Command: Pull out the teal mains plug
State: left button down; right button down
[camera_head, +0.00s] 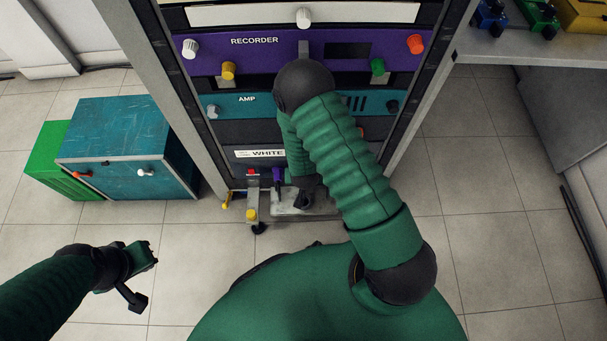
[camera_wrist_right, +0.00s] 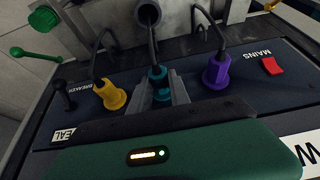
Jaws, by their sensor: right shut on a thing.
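In the right wrist view the teal mains plug (camera_wrist_right: 157,78) is between the two grey fingers of my right gripper (camera_wrist_right: 160,92), which is shut on it. A dark cable runs from the plug up to a round grey opening. My gripper body hides the plug's base, so I cannot tell whether it is seated. In the head view my right gripper (camera_head: 303,190) is low at the rack front, and the arm hides the teal plug there. My left gripper (camera_head: 142,277) is open and empty above the floor at the left.
A yellow plug (camera_wrist_right: 110,95) stands left of the teal one and a purple plug (camera_wrist_right: 216,72) right of it, both close. A red switch (camera_wrist_right: 271,66) marked MAINS is at the right. A teal box (camera_head: 125,145) stands left of the rack.

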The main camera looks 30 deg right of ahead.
jog(key=shift+s+a, duration=0.15)
jog(key=shift+s, duration=0.1)
jog(key=s+a, duration=0.1)
jog(key=s, duration=0.1)
jog(key=s+a+p, duration=0.1)
jog(key=s, duration=0.1)
jog(key=shift+s+a, duration=0.1)
jog(key=shift+a, duration=0.2)
